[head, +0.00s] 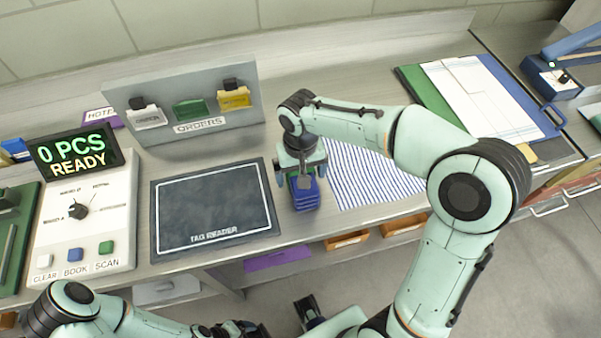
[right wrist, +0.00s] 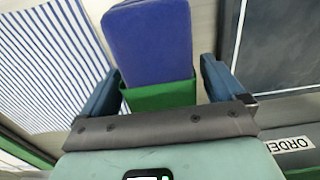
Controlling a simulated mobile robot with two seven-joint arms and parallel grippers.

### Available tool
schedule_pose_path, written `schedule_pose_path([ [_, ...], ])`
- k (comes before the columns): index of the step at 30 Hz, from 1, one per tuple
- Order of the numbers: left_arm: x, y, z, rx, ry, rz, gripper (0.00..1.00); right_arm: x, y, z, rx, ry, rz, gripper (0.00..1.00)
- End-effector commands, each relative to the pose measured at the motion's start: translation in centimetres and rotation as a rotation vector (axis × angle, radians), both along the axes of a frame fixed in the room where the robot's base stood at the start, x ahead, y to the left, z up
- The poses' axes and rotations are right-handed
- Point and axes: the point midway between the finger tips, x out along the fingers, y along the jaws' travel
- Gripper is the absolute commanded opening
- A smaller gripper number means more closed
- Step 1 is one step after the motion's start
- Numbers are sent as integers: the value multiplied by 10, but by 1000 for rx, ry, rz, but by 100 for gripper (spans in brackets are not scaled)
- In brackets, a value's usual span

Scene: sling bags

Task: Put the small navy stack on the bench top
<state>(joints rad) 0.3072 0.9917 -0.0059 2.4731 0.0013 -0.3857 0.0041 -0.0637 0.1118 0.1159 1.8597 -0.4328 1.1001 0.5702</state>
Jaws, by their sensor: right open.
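The small navy stack (head: 307,197) shows on the bench top (head: 345,220), between the tag reader pad and the striped cloth. It looks like several folded layers. My right gripper (head: 301,178) is directly over it, pointing down, and hides its rear part. In the right wrist view the navy stack (right wrist: 150,45) lies between the two blue fingers of my open right gripper (right wrist: 162,70), with a green face (right wrist: 160,96) at its near end. I cannot tell whether the fingers touch it. My left gripper (head: 238,329) is low at the bottom edge, partly cut off.
The dark tag reader pad (head: 212,210) is left of the stack; the striped cloth (head: 365,175) is right. The orders rack (head: 185,95) stands behind, and a control panel (head: 85,215) with a display reading "0 PCS READY" is at left. Drawers open below the front edge.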

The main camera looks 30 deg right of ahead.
Motion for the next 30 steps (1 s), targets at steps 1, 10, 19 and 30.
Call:
schedule_pose_path([
  [1, 1, 0, 2, 0, -1, 0, 82, 1, 0, 11, 1, -4, 0, 96],
  [10, 6, 0, 13, 0, -7, 0, 82, 1, 0, 75, 1, -4, 1, 96],
  [19, 9, 0, 20, 0, -10, 0, 82, 0, 0, 110, 1, -1, 1, 96],
  [30, 9, 0, 19, 0, -10, 0, 82, 0, 0, 111, 0, 1, 1, 96],
])
